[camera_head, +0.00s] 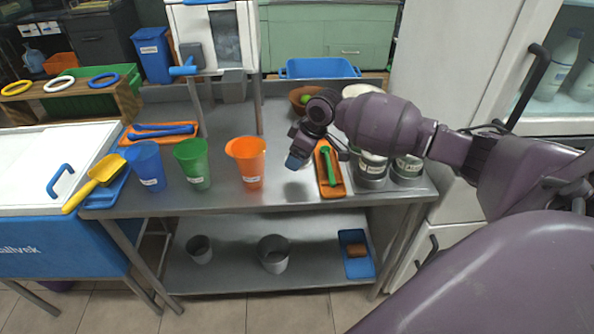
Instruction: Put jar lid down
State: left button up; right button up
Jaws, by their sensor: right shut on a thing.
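My right gripper (296,158) reaches in from the right and points down over the steel table, left of the orange tray with the green-handled tool. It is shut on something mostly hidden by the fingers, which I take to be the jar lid. A pale rounded patch shows just below the fingertips; I cannot tell whether it touches the table. Two labelled jars, a left one (372,169) and a right one (408,168), stand at the table's right end, partly behind my arm. My left gripper is not in view.
An orange cup (248,163), a green cup (192,163) and a blue cup (146,166) stand along the left of the table (270,196). The orange tray (331,187) lies right of the gripper. A brown bowl (303,97) is behind. Bare steel lies between gripper and orange cup.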

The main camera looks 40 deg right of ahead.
aim_at(294, 177)
notch_tip(294, 177, down, 6)
jog(key=shift+r+b, duration=0.15)
jog(key=shift+b, duration=0.4)
jog(key=shift+f, duration=0.2)
